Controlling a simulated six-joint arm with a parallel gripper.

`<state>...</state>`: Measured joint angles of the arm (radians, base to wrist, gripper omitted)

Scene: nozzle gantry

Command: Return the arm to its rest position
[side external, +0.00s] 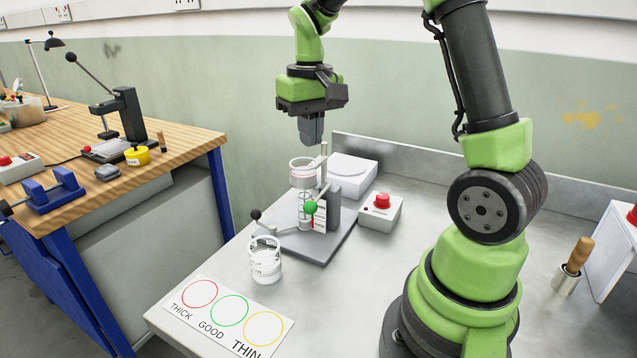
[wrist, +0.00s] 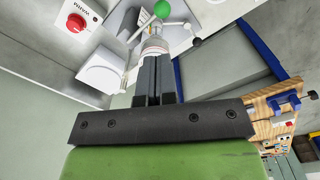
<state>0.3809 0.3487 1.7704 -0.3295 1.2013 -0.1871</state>
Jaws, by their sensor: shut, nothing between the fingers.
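My gripper (side external: 311,128) is shut and empty, pointing down above the nozzle gantry (side external: 322,215) on the metal bench. In the wrist view its two dark fingers (wrist: 155,80) lie together with nothing between them. The gantry has a grey base, an upright post, a green knob (side external: 310,207) and a clear cup held in a ring (side external: 302,172) near the top. The fingertips are above this ring, apart from it in the side view. In the wrist view the fingers partly hide the cup (wrist: 154,46).
A clear beaker (side external: 265,262) stands in front of the gantry. A card (side external: 228,315) marked THICK, GOOD and THIN lies at the front edge. A white block (side external: 352,170) and a red-button box (side external: 381,212) stand behind. A wooden workbench (side external: 120,180) is at left.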

